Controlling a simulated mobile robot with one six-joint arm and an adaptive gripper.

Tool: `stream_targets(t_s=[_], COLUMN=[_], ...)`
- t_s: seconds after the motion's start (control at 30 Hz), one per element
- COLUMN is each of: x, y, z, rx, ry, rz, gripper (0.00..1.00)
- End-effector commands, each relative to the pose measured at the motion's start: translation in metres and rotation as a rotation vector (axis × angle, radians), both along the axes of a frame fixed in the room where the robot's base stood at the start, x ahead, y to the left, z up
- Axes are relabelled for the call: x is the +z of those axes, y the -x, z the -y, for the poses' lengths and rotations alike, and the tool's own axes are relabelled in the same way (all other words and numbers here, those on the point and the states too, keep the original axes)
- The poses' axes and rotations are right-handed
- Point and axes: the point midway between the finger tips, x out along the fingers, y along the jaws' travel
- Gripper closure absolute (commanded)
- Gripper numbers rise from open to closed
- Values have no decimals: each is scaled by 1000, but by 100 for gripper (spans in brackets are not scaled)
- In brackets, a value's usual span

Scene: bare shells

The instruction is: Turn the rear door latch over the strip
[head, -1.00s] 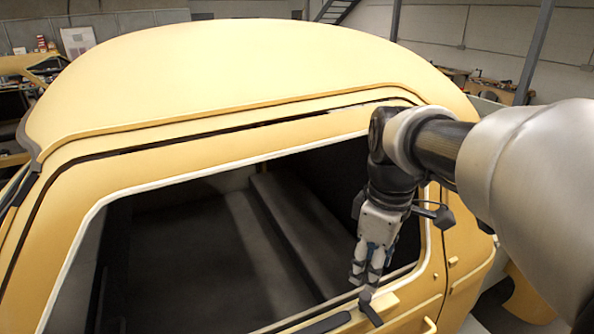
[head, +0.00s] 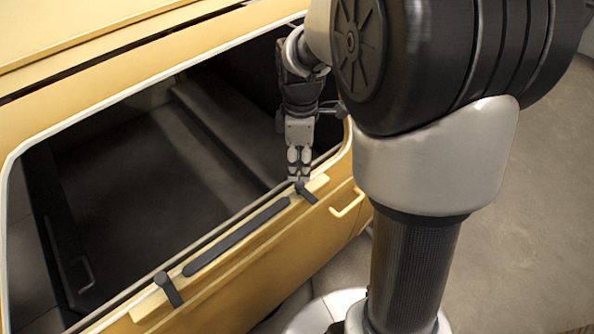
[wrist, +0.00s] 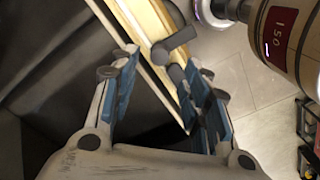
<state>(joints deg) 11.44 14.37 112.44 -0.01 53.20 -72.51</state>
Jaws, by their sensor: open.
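The yellow door has a dark strip (head: 235,237) lying along its sill below the window opening. A dark latch (head: 307,194) sits past the strip's right end, angled down and outward. A second dark latch (head: 168,288) sits past its left end, also angled outward, clear of the strip. My gripper (head: 299,181) points down just above the right latch. In the wrist view, the blue-padded fingers (wrist: 163,68) are apart, with the dark latch (wrist: 178,40) near and between their tips. I cannot tell whether they touch it.
A yellow handle (head: 348,204) sticks out of the door right of the right latch. The window opening (head: 150,190) is open to a dark interior. My arm hides part of the right side. Bare floor (head: 525,210) lies at the right.

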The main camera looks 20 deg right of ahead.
Motion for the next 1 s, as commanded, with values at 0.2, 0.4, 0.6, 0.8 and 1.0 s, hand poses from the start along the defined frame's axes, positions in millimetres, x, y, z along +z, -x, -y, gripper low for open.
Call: stream_targets(t_s=[0.2, 0.4, 0.6, 0.8, 1.0], x=[-39, -55, -57, -57, -57], y=[1, 0, 0, 0, 0], z=[0, 0, 0, 0, 0], rx=[0, 0, -1, -1, -1], ry=[-1, 0, 0, 0, 0], rz=[-4, -1, 0, 0, 0], gripper=[57, 57, 57, 63, 76])
